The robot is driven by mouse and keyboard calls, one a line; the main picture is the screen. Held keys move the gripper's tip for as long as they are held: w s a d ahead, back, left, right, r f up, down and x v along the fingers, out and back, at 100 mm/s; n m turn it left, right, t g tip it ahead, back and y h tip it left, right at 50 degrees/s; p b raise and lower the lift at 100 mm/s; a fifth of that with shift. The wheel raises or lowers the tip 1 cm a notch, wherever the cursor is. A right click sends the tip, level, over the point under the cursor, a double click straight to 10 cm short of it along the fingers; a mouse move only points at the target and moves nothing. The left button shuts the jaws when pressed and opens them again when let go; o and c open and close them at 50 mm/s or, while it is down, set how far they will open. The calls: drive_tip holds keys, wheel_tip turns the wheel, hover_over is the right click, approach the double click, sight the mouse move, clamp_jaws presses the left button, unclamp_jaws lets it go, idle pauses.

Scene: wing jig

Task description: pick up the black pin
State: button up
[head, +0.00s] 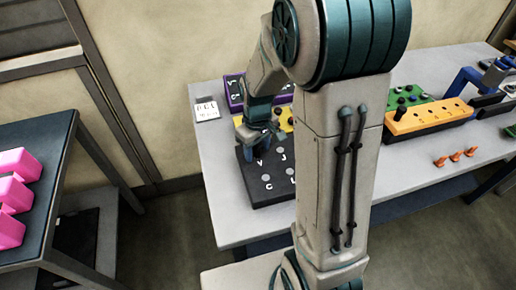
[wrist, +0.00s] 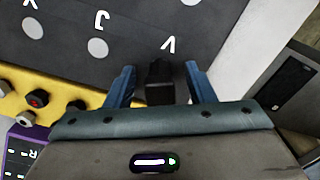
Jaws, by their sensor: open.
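A black pin (wrist: 160,82) stands between the two blue fingers of my gripper (wrist: 161,72) in the wrist view. The fingers are open, with a visible gap on each side of the pin. The pin is over the dark board (wrist: 125,20), close to the white letter V. In the head view my gripper (head: 257,138) is low over the back left part of the dark board (head: 252,193). The pin cannot be made out there, and my arm hides part of the board.
A yellow block (wrist: 60,95) with knobs and a purple block (head: 233,93) adjoin the board. A white card (head: 207,109) lies at the back left. Right of my arm are an orange block (head: 430,118), a green board (head: 410,97) and several orange pins (head: 455,157).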

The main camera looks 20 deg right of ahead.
sight(259, 145)
drive_tip(key=shift+c, duration=0.3)
clamp_jaws()
drive_tip(key=shift+r, duration=0.5)
drive_tip(key=r, duration=0.3)
drive_tip(key=shift+s+d+r+b, duration=0.1)
drive_tip(key=shift+s+r+b, duration=0.15)
drive_tip(key=shift+s+b, duration=0.1)
drive_tip(key=s+d+r, duration=0.2)
drive_tip(key=s+r, duration=0.4)
drive_tip(key=s, duration=0.4)
drive_tip(key=shift+s+d+r+b, duration=0.25)
drive_tip(key=shift+s+b, duration=0.1)
drive_tip(key=shift+b, duration=0.05)
